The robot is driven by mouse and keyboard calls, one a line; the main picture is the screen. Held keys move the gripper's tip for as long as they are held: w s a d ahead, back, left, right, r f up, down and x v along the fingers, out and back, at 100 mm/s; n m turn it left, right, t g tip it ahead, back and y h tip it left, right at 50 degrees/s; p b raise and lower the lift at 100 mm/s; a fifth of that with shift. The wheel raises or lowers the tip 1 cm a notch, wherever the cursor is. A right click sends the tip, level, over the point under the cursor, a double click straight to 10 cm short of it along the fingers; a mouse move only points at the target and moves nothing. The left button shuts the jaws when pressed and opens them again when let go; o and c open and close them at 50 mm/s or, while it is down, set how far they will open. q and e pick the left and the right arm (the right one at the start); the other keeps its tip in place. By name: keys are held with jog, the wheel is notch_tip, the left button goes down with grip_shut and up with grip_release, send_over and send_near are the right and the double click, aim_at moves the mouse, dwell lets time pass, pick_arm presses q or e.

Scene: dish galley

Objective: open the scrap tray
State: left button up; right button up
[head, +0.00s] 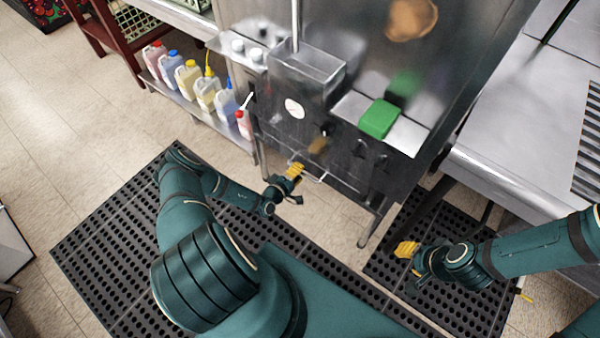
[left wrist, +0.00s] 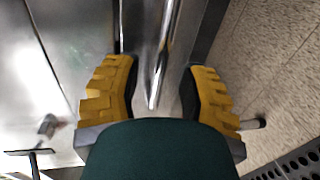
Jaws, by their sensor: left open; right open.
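A thin metal bar handle (head: 318,179) sticks out low on the front of the steel dish machine (head: 335,150); I take it to be the scrap tray's handle. The tray front looks flush with the machine, and its inside is hidden. My left gripper (head: 295,170), with yellow fingers, is at the left part of this handle. In the left wrist view the bar (left wrist: 166,55) runs between the two open fingers of the left gripper (left wrist: 162,95), with no clear contact. My right gripper (head: 407,249) is open and empty above the mat at the right.
Several bottles (head: 192,82) stand on a low shelf left of the machine. A green sponge-like block (head: 379,119) lies on a ledge above the handle. A machine leg (head: 376,222) stands right of the handle. A steel counter (head: 510,165) is at right. Perforated black mats (head: 110,245) cover the floor.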

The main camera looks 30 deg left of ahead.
pick_arm(q)
jog(key=shift+w+d+f, duration=0.1)
jog(key=shift+w, duration=0.6)
pick_arm(e)
jog(key=shift+w+f, duration=0.1)
jog(key=shift+f, duration=0.15)
pick_arm(q)
jog(key=shift+c, duration=0.4)
grip_shut()
jog(key=shift+s, duration=0.1)
